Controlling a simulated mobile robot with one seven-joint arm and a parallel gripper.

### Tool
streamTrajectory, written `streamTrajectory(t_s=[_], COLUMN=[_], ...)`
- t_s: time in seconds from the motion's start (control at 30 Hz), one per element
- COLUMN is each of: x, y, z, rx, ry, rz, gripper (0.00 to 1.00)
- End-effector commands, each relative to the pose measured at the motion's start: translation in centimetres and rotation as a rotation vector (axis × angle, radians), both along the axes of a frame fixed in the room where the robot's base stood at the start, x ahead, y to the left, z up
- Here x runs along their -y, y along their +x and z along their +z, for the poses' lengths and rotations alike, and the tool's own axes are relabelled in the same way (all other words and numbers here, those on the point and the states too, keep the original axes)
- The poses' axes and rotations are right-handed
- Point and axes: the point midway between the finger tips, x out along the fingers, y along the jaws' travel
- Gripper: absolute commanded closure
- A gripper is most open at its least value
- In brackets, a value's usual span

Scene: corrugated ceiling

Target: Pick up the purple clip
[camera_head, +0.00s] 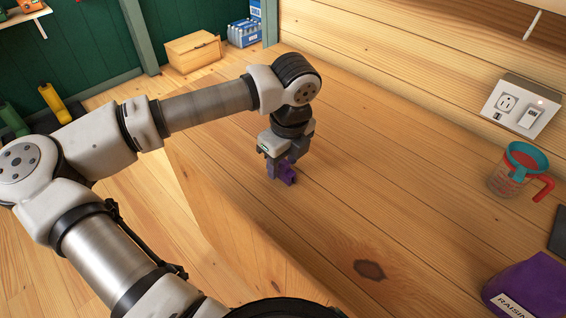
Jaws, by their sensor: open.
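The purple clip (288,174) is on the wooden counter near its left edge, in the middle of the head view. My gripper (278,168) points down right at the clip, and the clip shows beside and partly behind the fingers. The jaws are open. My gripper hides part of the clip, so I cannot tell whether the fingers touch it.
A measuring cup (516,172) with a red handle stands at the right. A purple raisin bag (532,287) lies at the lower right. An outlet box (521,106) is on the wall. A wooden box (193,52) sits at the back. The counter around the clip is clear.

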Motion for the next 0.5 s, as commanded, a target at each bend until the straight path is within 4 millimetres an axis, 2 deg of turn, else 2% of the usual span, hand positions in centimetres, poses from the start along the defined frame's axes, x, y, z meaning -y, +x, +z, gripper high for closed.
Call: streamTrajectory(t_s=[0.13,0.37,0.4,0.5], x=[-0.1,-0.2,-0.2,-0.2], y=[0.1,0.2,0.2,0.2], z=[-1.4,-1.8,-1.8,-1.8], rx=[0.0,0.002,0.002,0.001], ry=[-0.003,-0.001,-0.001,-0.001], rz=[0.0,0.0,0.0,0.0], gripper=[0.55,0.55,0.57,0.7])
